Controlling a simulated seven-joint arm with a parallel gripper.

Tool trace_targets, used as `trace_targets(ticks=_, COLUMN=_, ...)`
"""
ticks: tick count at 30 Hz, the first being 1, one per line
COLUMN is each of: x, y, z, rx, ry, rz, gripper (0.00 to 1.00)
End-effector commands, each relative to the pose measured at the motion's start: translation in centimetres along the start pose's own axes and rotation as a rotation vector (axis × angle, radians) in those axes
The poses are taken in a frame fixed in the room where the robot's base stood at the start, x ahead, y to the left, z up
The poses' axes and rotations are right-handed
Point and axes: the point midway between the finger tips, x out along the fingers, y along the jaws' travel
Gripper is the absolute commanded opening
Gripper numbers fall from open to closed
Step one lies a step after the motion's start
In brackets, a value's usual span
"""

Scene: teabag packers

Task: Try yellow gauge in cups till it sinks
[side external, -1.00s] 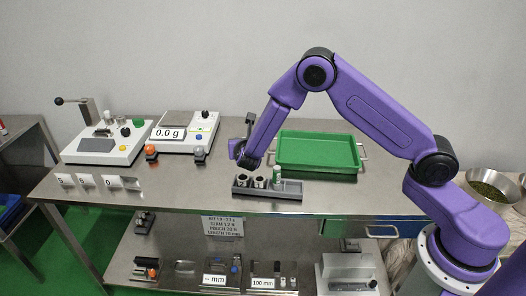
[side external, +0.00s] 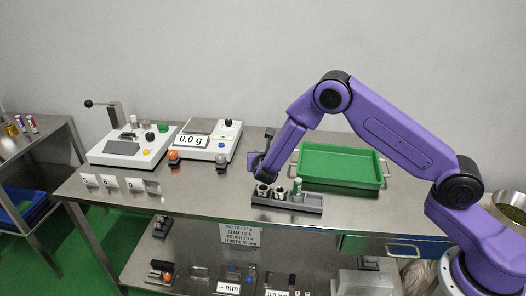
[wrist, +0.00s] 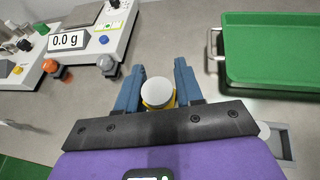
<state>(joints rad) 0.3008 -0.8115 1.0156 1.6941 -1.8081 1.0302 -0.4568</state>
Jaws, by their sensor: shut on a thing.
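My gripper (wrist: 158,88) is shut on the yellow gauge (wrist: 157,94), which shows a pale round top above a yellow body between the blue fingers. In the side external view my gripper (side external: 260,168) is over the left end of a grey rack (side external: 312,203). The gauge cannot be made out in the side view. The wrist view hides its lower end and the cups, so I cannot tell whether it is inside a cup.
A green tray (side external: 340,181) stands behind and right of the rack. A scale (side external: 208,140) reading 0.0 g and a lever device (side external: 130,147) stand at the left. Orange (side external: 173,155) and grey (side external: 221,161) knobs sit before the scale. Small cards (side external: 112,182) stand near the front left edge.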

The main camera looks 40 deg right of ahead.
Motion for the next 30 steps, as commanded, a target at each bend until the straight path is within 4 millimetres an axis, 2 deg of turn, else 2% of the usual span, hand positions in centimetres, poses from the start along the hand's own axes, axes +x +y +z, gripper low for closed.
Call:
trace_targets(ticks=12, x=1.2, y=0.0, z=-2.7, rx=0.0, ry=-0.002, rz=-0.001, gripper=0.02)
trace_targets(ticks=30, x=1.3, y=0.0, z=-3.1, rx=0.001, ry=-0.002, rz=0.0, gripper=0.02)
